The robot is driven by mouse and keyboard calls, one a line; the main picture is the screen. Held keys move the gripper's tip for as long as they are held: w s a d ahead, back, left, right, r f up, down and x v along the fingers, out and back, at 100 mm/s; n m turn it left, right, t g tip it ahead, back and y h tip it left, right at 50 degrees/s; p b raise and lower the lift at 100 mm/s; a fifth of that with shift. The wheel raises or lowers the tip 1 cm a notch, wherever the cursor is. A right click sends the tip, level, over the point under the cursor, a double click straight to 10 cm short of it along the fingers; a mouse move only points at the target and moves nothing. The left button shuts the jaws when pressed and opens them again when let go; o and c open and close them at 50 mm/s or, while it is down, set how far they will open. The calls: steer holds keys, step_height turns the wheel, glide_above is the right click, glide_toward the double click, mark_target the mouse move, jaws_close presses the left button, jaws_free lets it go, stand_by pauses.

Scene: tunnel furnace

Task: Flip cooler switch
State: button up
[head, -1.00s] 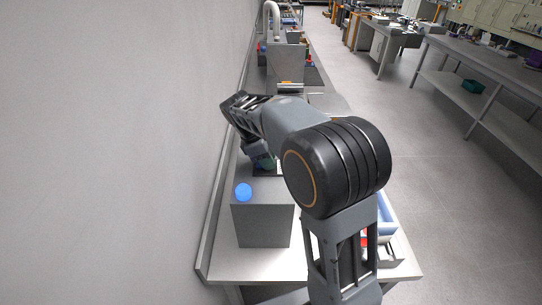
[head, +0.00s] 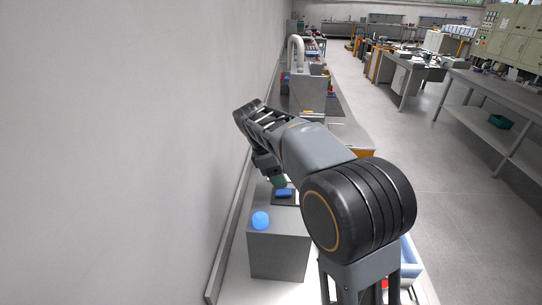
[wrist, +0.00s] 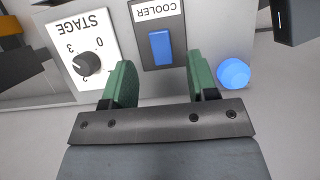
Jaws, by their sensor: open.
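The cooler switch is a blue rocker (wrist: 161,47) on a dark plate (wrist: 178,63) labelled COOLER. In the wrist view it lies just beyond and between my fingertips; in the head view the blue rocker (head: 284,193) shows beside my arm. My gripper (wrist: 162,75) is open, with green pads apart and nothing between them. In the head view my gripper (head: 278,182) is mostly hidden by my arm, close to the switch. I cannot tell whether it touches the panel.
A STAGE dial (wrist: 88,64) with a black knob sits left of the switch in the wrist view. A blue dome (wrist: 233,73) is to the right, and shows on the grey box (head: 279,255) in the head view. A wall (head: 150,150) runs along the left.

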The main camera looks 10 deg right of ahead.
steer(key=s+v, duration=0.1)
steer(key=v, duration=0.7)
steer(key=shift+w, duration=0.45)
